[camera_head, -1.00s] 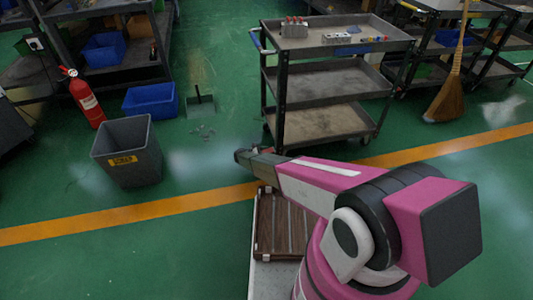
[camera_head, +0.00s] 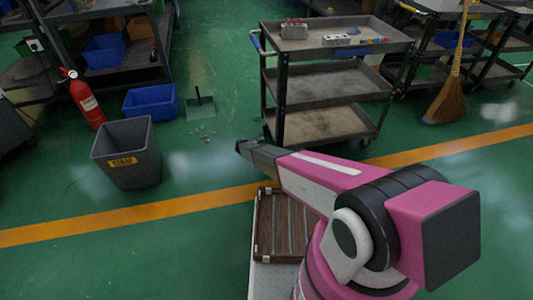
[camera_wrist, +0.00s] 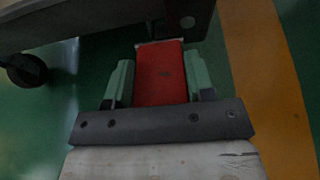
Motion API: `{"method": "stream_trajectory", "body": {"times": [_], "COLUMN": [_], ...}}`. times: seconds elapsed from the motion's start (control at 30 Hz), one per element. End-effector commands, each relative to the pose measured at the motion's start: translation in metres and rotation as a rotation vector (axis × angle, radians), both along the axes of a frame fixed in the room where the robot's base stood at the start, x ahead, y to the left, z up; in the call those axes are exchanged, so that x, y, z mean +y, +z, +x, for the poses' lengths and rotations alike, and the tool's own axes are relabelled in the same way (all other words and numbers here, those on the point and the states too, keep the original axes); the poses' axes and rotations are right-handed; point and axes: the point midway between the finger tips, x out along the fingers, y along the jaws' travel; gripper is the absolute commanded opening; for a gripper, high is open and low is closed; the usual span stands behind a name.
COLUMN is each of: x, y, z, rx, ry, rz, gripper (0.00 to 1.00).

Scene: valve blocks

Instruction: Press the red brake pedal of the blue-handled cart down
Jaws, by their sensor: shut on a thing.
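The cart (camera_head: 325,87) with the blue handle (camera_head: 257,40) stands beyond my arm, with its three grey shelves. The red brake pedal (camera_wrist: 160,72) shows in the wrist view, low beside the cart's dark frame. My gripper (camera_wrist: 160,85) has its green fingers on either side of the pedal and is shut on it. The pedal's far end meets the dark frame. The pedal's tilt cannot be told.
A grey bin (camera_head: 127,153), a blue crate (camera_head: 150,101) and a red fire extinguisher (camera_head: 87,100) stand to the left. A broom (camera_head: 447,95) leans at the right. A cart caster (camera_wrist: 25,70) shows at the wrist view's left. Green floor with an orange line lies around.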

Motion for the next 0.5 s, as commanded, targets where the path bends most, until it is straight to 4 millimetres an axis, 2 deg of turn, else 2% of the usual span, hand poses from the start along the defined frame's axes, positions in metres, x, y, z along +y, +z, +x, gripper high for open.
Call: {"method": "stream_trajectory", "body": {"times": [0.5], "x": [-0.0021], "y": [0.0043], "z": [0.0004], "rx": [0.025], "ry": [0.000], "rz": [0.088], "gripper": [0.06]}}
